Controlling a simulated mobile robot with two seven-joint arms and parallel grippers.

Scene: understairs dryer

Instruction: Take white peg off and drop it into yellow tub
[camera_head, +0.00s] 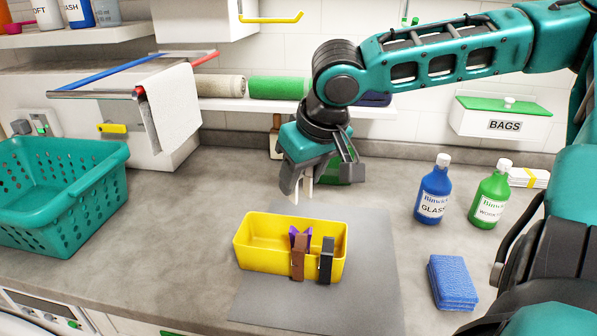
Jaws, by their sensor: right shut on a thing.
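The yellow tub (262,258) stands on a grey mat on the worktop. A brown peg (298,258) and a black peg (327,260) sit upright at its front rim, and a purple peg (298,236) shows behind the brown one. My right gripper (303,186) points down above the tub's back edge, shut on a small pale thing that looks like the white peg (309,181). The peg is mostly hidden by the fingers and is clear of the tub. My left gripper is not in view.
A teal basket (70,205) stands at the left, below a rack with a white cloth (172,105). A blue bottle (433,190), a green bottle (490,197) and a blue sponge (452,282) stand at the right. The front of the mat (325,310) is clear.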

